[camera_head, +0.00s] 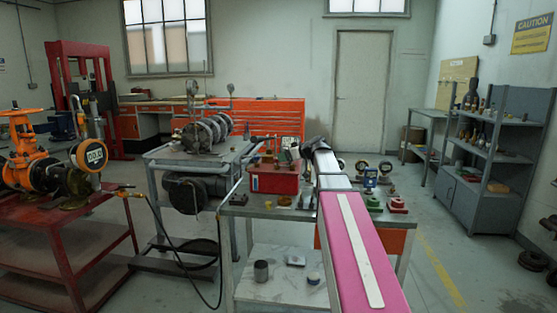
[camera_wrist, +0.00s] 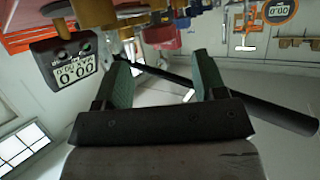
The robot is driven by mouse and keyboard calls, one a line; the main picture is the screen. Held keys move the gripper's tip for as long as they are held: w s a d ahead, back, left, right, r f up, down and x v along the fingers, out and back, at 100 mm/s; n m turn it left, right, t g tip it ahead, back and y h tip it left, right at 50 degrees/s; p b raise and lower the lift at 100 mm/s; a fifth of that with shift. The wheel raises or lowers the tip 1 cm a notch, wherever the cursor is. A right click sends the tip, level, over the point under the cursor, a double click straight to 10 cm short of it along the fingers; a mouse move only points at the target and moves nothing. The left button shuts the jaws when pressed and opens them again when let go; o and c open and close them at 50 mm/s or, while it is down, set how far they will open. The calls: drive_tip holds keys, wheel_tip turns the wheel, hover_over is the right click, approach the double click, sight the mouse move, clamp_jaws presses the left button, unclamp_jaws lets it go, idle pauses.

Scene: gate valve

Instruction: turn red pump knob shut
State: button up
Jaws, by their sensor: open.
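A red box-shaped unit (camera_head: 274,180) with fittings on top stands on the grey workbench, left of my arm. I cannot single out the red pump knob with certainty. A rounded red part (camera_wrist: 160,36) shows beyond the fingertips in the wrist view, and I cannot tell whether it is the knob. My gripper (camera_head: 317,146) is at the far end of my pink and white arm, above the back of the bench. In the wrist view my gripper (camera_wrist: 159,58) has its two green-padded fingers spread apart, with nothing held between them.
Small green (camera_head: 373,204) and red (camera_head: 397,205) fittings sit on the bench to the right of my arm. A dark box with a digital readout (camera_wrist: 76,72) is near the left finger. A dark rod passes behind the fingers. A grey shelf (camera_head: 490,150) stands right; open floor lies between.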

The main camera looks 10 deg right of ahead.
sight(277, 162)
drive_tip(key=shift+x, duration=2.7)
drive_tip(key=shift+s, duration=0.1)
drive_tip(key=c, duration=0.9)
